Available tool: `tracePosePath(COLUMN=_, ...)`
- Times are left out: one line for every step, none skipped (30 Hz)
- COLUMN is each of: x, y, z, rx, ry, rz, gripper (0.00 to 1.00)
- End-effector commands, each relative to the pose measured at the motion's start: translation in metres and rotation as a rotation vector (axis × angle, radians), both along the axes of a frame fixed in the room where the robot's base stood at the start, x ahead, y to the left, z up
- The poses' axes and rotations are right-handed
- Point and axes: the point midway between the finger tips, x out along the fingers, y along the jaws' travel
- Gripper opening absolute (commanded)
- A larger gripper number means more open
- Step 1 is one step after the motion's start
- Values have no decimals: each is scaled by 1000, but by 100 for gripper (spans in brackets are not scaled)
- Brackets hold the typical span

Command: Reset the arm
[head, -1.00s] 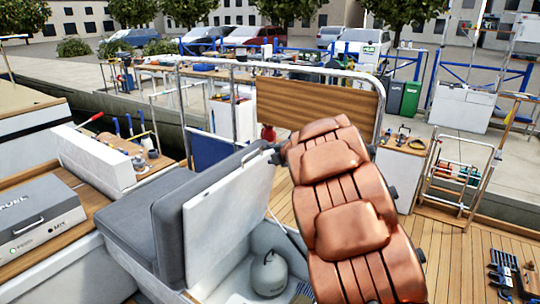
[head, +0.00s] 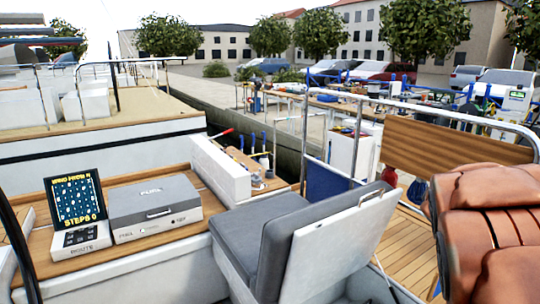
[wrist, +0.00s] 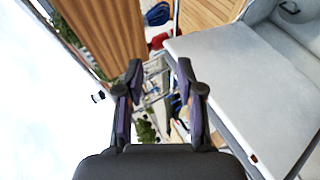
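My arm (head: 485,225) shows as copper-coloured padded links at the right edge of the head view. Its gripper end is outside that view. In the wrist view my gripper (wrist: 158,80) has its two dark fingers apart, with nothing between them. I cannot tell how far the fingers are from the lid.
A metal rail and wooden board (head: 460,150) stand behind the arm.

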Motion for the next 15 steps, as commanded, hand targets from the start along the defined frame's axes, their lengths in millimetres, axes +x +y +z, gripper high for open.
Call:
tracePosePath(x=-19, y=6, z=-3, rx=58, ry=2, rz=-61, gripper=37)
tracePosePath(x=-32, y=8, z=-9, rx=95, ry=11, rz=-105, gripper=37)
tracePosePath(x=-50, y=13, z=-16, rx=146, ry=24, rz=-159, gripper=37)
tracePosePath(x=-64, y=17, z=-23, rx=185, ry=35, rz=-199, gripper=37)
tracePosePath(x=-78, y=22, z=-31, rx=225, ry=51, rz=-238, gripper=37)
tracePosePath(x=-96, y=30, z=-41, rx=278, ry=71, rz=-286, gripper=37)
tracePosePath(x=-110, y=37, z=-48, rx=318, ry=89, rz=-323, gripper=37)
tracePosePath(x=-124, y=45, z=-55, rx=358, ry=107, rz=-356, gripper=37)
tracePosePath(x=-144, y=57, z=-68, rx=408, ry=140, rz=-401, gripper=37)
tracePosePath(x=-158, y=66, z=-77, rx=446, ry=165, rz=-432, gripper=37)
tracePosePath(x=-172, y=75, z=-84, rx=483, ry=191, rz=-460, gripper=37)
tracePosePath(x=-191, y=89, z=-94, rx=529, ry=225, rz=-494, gripper=37)
tracePosePath(x=-204, y=99, z=-100, rx=563, ry=251, rz=-519, gripper=37)
tracePosePath(x=-217, y=109, z=-108, rx=594, ry=281, rz=-542, gripper=37)
tracePosePath(x=-236, y=123, z=-116, rx=633, ry=322, rz=-571, gripper=37)
